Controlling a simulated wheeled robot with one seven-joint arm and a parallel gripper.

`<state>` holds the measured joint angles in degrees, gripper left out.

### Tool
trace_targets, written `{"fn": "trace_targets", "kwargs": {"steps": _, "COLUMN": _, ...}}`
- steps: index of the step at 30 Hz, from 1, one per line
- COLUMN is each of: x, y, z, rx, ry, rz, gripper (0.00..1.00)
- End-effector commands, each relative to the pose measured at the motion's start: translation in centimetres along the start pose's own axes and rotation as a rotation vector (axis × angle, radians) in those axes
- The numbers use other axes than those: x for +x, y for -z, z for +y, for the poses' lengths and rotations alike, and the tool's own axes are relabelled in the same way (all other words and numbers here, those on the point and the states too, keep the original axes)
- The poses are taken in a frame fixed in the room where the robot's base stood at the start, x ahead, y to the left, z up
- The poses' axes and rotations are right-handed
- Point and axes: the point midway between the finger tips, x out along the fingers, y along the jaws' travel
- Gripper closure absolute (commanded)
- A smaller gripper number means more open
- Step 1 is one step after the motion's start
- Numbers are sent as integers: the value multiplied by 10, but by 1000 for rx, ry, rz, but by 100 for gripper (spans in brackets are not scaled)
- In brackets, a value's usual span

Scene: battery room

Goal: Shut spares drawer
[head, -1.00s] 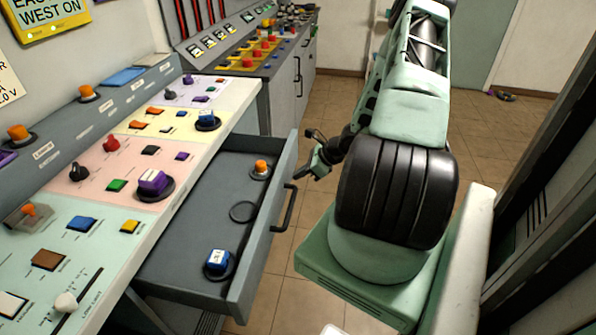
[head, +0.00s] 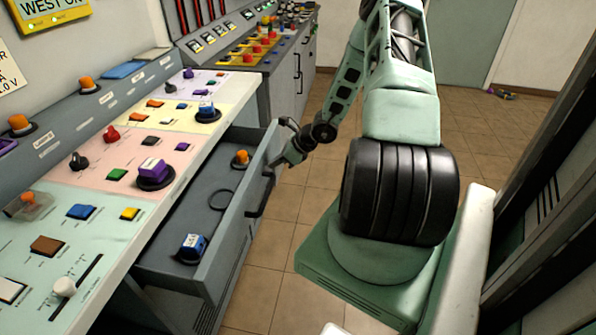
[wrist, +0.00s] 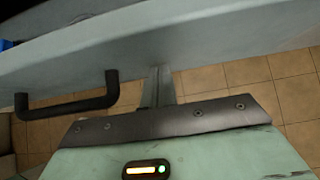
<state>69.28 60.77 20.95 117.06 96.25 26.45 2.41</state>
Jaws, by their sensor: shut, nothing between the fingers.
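The grey spares drawer (head: 236,250) stands partly open under the slanted control desk. Its black bar handle (head: 262,192) is on the outer front face, and also shows in the wrist view (wrist: 70,107). Inside are an orange knob on a dark base (head: 241,159), a black ring (head: 222,199) and a blue knob on a dark base (head: 191,247). My gripper (head: 274,163) is shut and empty at the far part of the drawer front, beside the handle. In the wrist view its fingers (wrist: 160,78) reach the grey drawer front (wrist: 215,45) and appear to touch it.
The desk top (head: 120,180) with buttons and knobs overhangs the drawer. Another console (head: 285,85) stands beyond it. Tiled floor (head: 300,215) is clear in front of the drawer. A dark rack (head: 545,200) stands at the right.

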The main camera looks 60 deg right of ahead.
Motion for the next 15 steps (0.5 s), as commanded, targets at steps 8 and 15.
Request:
{"fn": "trace_targets", "kwargs": {"steps": 8, "x": 61, "y": -54, "z": -1, "rx": -8, "ry": -3, "rz": -3, "gripper": 100}}
{"fn": "trace_targets", "kwargs": {"steps": 15, "x": 98, "y": -96, "z": -1, "rx": -4, "ry": -2, "rz": -2, "gripper": 100}}
